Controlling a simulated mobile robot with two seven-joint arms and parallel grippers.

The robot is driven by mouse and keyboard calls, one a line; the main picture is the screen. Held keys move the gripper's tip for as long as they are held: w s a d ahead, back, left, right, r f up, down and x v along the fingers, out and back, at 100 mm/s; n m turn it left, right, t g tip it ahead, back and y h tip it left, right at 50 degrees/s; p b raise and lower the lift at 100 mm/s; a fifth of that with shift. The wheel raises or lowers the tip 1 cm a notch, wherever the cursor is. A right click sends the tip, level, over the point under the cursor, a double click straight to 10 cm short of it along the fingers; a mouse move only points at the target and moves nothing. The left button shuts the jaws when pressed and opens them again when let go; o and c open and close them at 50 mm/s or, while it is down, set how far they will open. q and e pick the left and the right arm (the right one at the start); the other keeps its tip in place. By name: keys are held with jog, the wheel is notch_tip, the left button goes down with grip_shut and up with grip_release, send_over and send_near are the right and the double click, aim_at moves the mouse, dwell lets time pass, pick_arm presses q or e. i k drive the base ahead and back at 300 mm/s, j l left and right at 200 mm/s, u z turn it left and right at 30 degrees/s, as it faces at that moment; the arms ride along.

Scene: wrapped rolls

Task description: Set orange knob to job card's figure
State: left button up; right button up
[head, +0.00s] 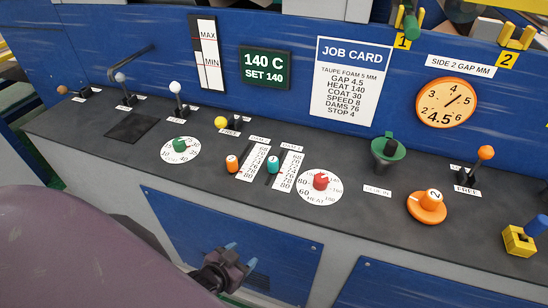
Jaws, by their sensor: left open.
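A large orange knob (427,206) marked 2 stands on an orange base at the right of the dark console top. The orange round gauge (446,102) under the "SIDE 2 GAP MM" label shows 4.5, its needle between 4 and 5. The white job card (350,82) reads GAP 4.5, HEAT 140, COAT 30, SPEED 8, DAMS 76, STOP 4. A smaller orange slider knob (232,163) stands beside a dam scale. My left gripper (230,262) is open and empty, low in front of the console, well left of the large knob. My right gripper is out of view.
A teal slider (272,164), red heat knob (321,181), green dial (180,145), green-capped knob (388,148) and orange-topped lever (486,153) rise from the console top (330,146). A yellow block with a blue handle (521,239) is at far right.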

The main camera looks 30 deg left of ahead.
aim_at(232, 163)
jog(key=u, duration=1.35)
